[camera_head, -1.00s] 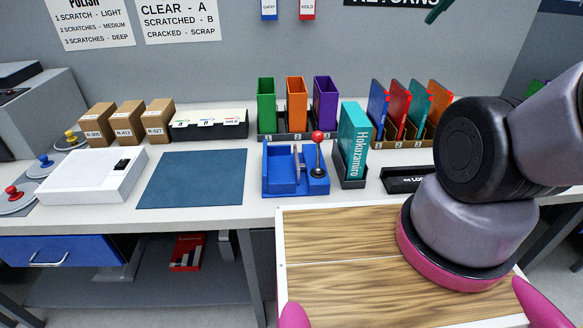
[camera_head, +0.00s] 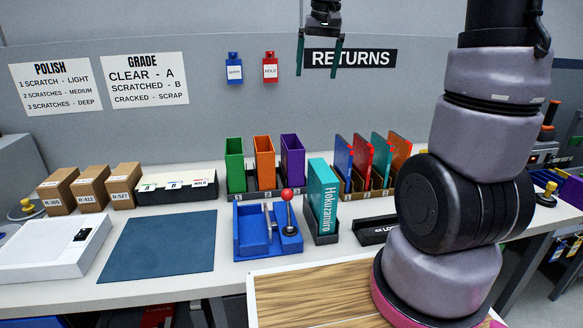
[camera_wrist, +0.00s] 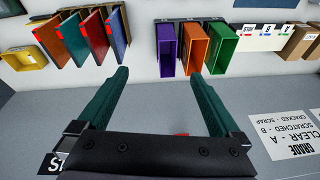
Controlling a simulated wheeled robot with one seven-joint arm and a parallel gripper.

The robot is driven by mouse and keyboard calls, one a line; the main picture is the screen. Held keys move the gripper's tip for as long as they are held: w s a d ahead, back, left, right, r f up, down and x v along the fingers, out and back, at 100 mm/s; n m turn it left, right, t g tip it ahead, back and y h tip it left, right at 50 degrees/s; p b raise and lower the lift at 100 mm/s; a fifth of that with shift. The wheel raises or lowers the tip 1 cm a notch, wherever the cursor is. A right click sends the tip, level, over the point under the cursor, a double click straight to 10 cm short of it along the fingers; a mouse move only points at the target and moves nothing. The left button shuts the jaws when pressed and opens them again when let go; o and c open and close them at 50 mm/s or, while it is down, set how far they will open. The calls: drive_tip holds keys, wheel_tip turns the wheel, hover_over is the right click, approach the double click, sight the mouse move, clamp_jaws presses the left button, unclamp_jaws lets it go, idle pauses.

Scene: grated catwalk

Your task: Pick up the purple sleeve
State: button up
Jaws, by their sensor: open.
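The purple sleeve (camera_head: 293,160) stands upright in the right slot of a dark numbered rack (camera_head: 270,191) at the back of the bench. An orange sleeve (camera_head: 264,160) and a green sleeve (camera_head: 234,161) stand to its left. In the wrist view, the purple sleeve (camera_wrist: 166,50) appears as an open-ended box beyond my fingertips. My gripper (camera_head: 319,62) is open and empty, high above the bench in front of the wall, its teal fingers pointing down. In the wrist view, my gripper (camera_wrist: 160,76) has its fingers wide apart, and nothing is between them.
Blue, red, teal and orange cases (camera_head: 372,160) stand right of the purple sleeve. A teal Hokuzamiro case (camera_head: 323,198) and a blue fixture with a red-knobbed lever (camera_head: 266,228) stand in front. Left are a blue mat (camera_head: 158,245) and brown boxes (camera_head: 90,187).

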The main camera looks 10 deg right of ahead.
sight(293, 151)
drive_tip(key=w+a+f+n+g, duration=0.2)
drive_tip(key=w+a+f+g, duration=0.1)
drive_tip(key=w+f, duration=1.25)
wheel_tip(293, 151, down, 12)
drive_tip(key=shift+a, duration=0.25)
drive_tip(key=shift+r, duration=0.1)
clamp_jaws()
